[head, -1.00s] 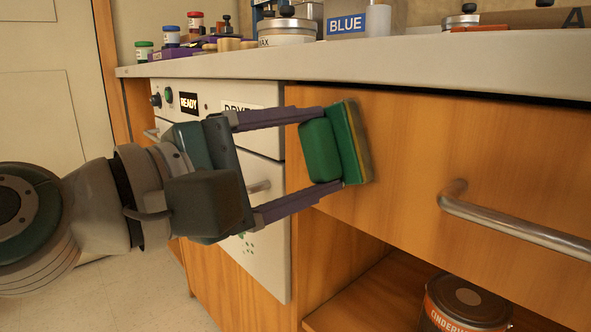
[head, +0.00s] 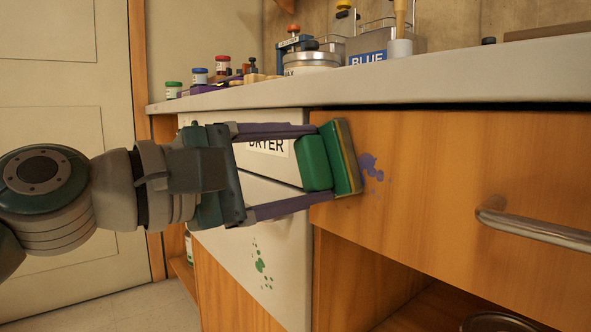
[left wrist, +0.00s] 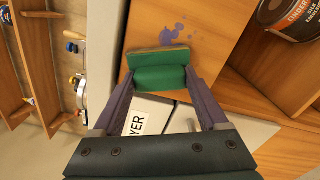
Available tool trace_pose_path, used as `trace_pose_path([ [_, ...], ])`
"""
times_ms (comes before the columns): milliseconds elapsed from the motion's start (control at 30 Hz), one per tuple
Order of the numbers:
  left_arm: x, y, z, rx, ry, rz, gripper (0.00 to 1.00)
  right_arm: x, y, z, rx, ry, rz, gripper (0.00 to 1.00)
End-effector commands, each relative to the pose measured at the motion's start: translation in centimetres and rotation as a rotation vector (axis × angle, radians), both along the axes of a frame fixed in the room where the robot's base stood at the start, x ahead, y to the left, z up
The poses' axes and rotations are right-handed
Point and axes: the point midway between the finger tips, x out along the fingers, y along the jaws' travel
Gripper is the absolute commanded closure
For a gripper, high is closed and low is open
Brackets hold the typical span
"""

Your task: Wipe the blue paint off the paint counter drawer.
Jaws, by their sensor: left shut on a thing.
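My left gripper (head: 316,170) is shut on a green sponge (head: 313,163) with a yellowish scouring face. The sponge also shows between the fingers in the left wrist view (left wrist: 158,76). Its face is at the left part of the wooden drawer front (head: 430,180); I cannot tell if it touches. A blue-purple paint smear (head: 370,166) with small spots shows on the drawer just right of the sponge. In the left wrist view the smear (left wrist: 172,35) lies just beyond the sponge. The sponge may hide part of it. My right gripper is not in view.
A metal bar handle (head: 530,228) sticks out of the drawer to the right. The counter top (head: 450,80) overhangs above, with jars and a BLUE-labelled container (head: 367,60). The white dryer front (head: 262,235) at left has green spots. An open shelf with a can (left wrist: 290,18) is below.

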Motion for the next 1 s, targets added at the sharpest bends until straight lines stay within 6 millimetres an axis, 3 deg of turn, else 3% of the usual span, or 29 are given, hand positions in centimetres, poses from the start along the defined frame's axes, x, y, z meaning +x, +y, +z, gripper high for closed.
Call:
trace_pose_path([
  [600, -3.3, 4.6, 0.0, 0.0, 0.0, 0.001, 1.0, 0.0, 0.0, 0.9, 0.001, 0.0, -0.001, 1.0],
  [1000, -3.6, 4.9, 0.0, -0.001, -0.001, -0.001, 1.0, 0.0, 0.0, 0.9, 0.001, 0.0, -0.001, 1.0],
])
